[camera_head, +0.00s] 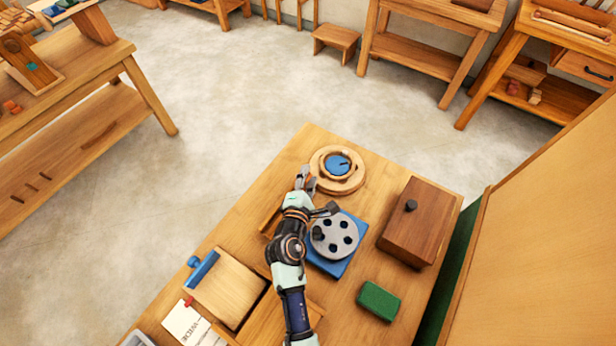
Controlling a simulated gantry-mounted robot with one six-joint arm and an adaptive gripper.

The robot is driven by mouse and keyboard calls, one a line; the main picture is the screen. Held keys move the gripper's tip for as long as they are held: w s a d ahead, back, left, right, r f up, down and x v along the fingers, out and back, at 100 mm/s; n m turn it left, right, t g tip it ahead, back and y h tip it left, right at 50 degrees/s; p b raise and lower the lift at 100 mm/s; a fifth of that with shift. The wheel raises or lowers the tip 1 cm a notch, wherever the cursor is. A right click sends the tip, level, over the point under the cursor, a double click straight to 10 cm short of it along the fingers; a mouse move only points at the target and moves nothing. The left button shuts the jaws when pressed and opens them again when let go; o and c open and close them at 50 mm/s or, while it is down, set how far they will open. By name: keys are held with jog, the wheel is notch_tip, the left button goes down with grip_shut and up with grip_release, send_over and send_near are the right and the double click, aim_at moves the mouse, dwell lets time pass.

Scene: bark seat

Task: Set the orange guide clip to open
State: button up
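My gripper (306,181) is over the far part of the workbench (245,222), just left of a round wooden base (347,186). Its fingers are small and dark here, and I cannot tell whether they are open or shut. A blue disc (336,165) sits on the round base inside an orange-brown ring. No orange guide clip stands out clearly; I cannot tell whether that ring is part of it or whether my arm hides it. An orange-brown wooden piece (270,217) shows partly left of my arm.
A grey disc with dark holes (340,238) lies on a blue base, right beside my arm. A brown box with a dark knob (417,222) and a green block (378,301) stand to the right. A wooden board with a blue handle (228,288) lies left.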

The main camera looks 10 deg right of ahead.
jog(key=v, duration=1.2)
